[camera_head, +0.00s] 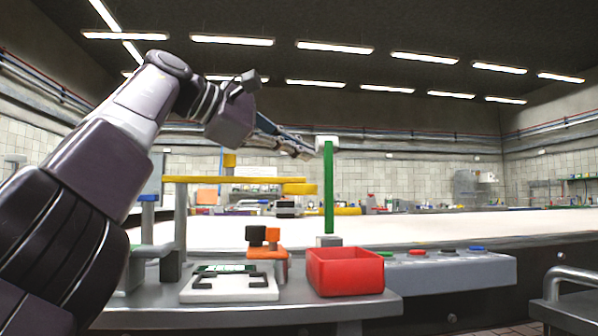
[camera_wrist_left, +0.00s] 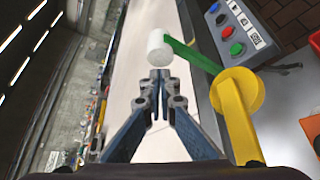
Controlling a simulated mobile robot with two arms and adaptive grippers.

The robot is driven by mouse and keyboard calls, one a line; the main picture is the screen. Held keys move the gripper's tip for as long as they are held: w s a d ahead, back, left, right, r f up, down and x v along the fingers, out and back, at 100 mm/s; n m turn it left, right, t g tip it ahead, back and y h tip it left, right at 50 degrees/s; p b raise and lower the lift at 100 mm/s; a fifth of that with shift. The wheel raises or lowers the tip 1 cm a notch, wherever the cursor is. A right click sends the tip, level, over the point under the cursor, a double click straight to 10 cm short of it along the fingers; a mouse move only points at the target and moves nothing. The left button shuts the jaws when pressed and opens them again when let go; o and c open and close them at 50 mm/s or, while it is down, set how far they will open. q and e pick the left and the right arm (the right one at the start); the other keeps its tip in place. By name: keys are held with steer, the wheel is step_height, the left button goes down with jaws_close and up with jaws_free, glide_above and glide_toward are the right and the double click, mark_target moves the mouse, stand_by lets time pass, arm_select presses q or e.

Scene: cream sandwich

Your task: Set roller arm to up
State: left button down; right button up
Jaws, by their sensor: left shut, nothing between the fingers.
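The roller arm (camera_head: 329,190) is a green bar that stands upright in the head view, with a white roller (camera_head: 327,142) at its top end. In the left wrist view the green bar (camera_wrist_left: 193,55) runs from a yellow round part (camera_wrist_left: 237,95) to the white roller (camera_wrist_left: 159,48). My left gripper (camera_head: 306,153) is shut and empty. Its fingertips (camera_wrist_left: 160,76) are close to the roller, just below it in the wrist picture; I cannot tell whether they touch. My right gripper is not in view.
A red bin (camera_head: 345,272), a white tray-like device (camera_head: 229,285) and an orange block (camera_head: 267,253) are on the grey bench. A grey panel with coloured buttons (camera_head: 449,268) is to the right. A long pale surface (camera_head: 450,228) stretches behind. A yellow bar (camera_head: 235,180) is left of the green bar.

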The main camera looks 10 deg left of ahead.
arm_select(q)
steer(key=shift+s+d+r+b, duration=0.1)
steer(key=shift+s+d+b, duration=0.05)
steer(key=shift+s+b, duration=0.35)
steer(key=shift+w, duration=0.1)
steer(key=v, duration=1.2)
